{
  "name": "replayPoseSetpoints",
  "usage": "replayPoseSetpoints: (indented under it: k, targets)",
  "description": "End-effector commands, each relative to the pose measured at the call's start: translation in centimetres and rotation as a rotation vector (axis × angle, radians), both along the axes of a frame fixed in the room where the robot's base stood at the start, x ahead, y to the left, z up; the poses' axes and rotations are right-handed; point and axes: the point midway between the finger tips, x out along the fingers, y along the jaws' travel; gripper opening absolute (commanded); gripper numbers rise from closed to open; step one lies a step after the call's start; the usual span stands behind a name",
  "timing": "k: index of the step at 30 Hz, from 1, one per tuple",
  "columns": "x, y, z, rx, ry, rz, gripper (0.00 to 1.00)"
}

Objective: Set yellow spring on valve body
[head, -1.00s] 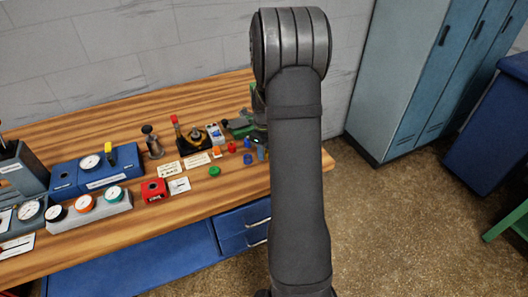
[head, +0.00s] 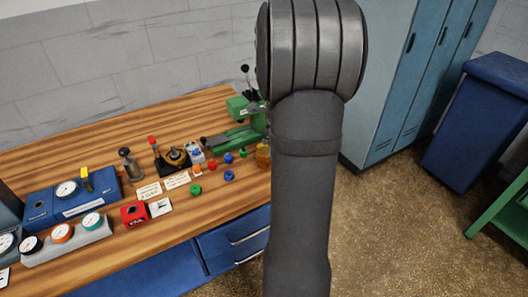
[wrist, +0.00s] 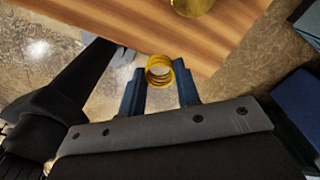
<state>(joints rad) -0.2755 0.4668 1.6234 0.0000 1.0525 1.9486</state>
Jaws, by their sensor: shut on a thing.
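The yellow spring (wrist: 160,72) is a short ring of coils in the wrist view. My gripper (wrist: 159,82) is shut on it, with one dark blue finger on each side, and holds it out past the bench's front edge, over the floor in that view. A brass-coloured round thing (wrist: 192,5) is cut off at the top of the wrist view, on the bench. A like amber thing (head: 263,155) shows beside my arm in the head view, partly hidden. I cannot tell whether it is the valve body. My arm hides the gripper in the head view.
The wooden bench (head: 85,155) carries a red block (head: 134,213), a blue gauge unit (head: 70,203), a gauge block (head: 65,242), a green vise-like tool (head: 235,137) and several small coloured caps. Lockers (head: 405,90) and a blue cabinet (head: 475,125) stand right. Floor between is open.

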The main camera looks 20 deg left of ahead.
Motion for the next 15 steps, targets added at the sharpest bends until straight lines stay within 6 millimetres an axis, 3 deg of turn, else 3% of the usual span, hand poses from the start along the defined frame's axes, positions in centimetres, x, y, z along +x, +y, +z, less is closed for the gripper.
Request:
replayPoseSetpoints:
  k: [2, 5, 8, 15]
  targets:
    - [0.3, 0.3, 0.3, 0.001, -0.002, 0.010, 0.08]
    - [1.1, 2.5, 0.6, 0.001, -0.002, 0.040, 0.08]
    - [2.1, 6.4, 0.8, 0.001, -0.002, 0.086, 0.08]
    - [3.0, 18.3, 1.2, 0.001, -0.002, 0.213, 0.08]
